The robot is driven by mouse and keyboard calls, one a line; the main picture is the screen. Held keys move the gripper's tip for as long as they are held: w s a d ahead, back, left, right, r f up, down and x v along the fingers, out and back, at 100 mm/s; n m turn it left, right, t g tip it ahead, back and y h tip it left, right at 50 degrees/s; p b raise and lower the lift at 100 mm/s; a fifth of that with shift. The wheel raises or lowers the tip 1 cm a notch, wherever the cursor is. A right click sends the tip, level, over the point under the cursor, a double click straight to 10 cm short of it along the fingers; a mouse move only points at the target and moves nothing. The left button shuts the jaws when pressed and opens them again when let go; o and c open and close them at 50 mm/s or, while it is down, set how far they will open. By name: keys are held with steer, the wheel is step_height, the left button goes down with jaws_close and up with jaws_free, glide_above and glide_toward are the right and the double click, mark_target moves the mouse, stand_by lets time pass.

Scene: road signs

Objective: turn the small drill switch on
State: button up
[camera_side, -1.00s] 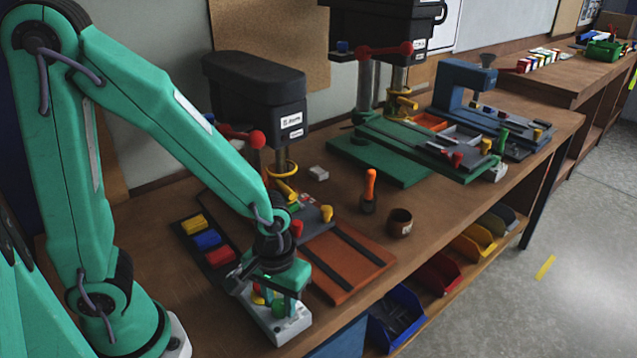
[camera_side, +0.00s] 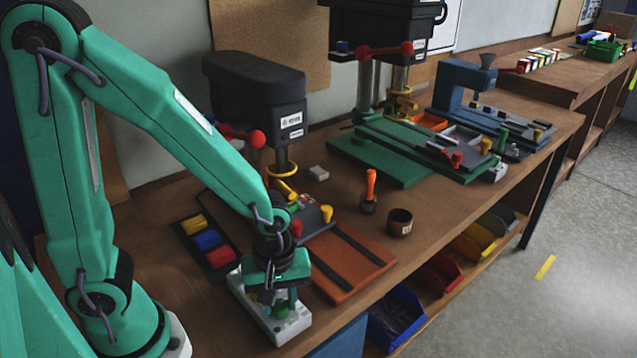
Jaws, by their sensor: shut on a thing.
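The small drill has a black head (camera_side: 255,95) on a post and an orange base (camera_side: 352,262) with dark slots. A light grey switch box (camera_side: 295,326) lies at the bench's front edge, left of the orange base. A green round part (camera_side: 281,311) shows on top of the box.
A dark tray (camera_side: 218,258) with yellow, blue and red blocks lies left of the drill. An orange-handled tool (camera_side: 370,190) and a brown cup (camera_side: 399,223) stand to its right. A larger drill with a green base (camera_side: 385,165) stands further back.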

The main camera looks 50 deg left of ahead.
mark_target(280, 304)
steer(key=n, duration=0.4)
steer(key=shift+n, duration=0.3)
stand_by(0.3)
steer(key=o, duration=1)
steer(key=shift+c, duration=0.2)
steer(key=shift+r, duration=0.1)
steer(key=shift+r, duration=3.85)
steer(key=shift+r, duration=0.1)
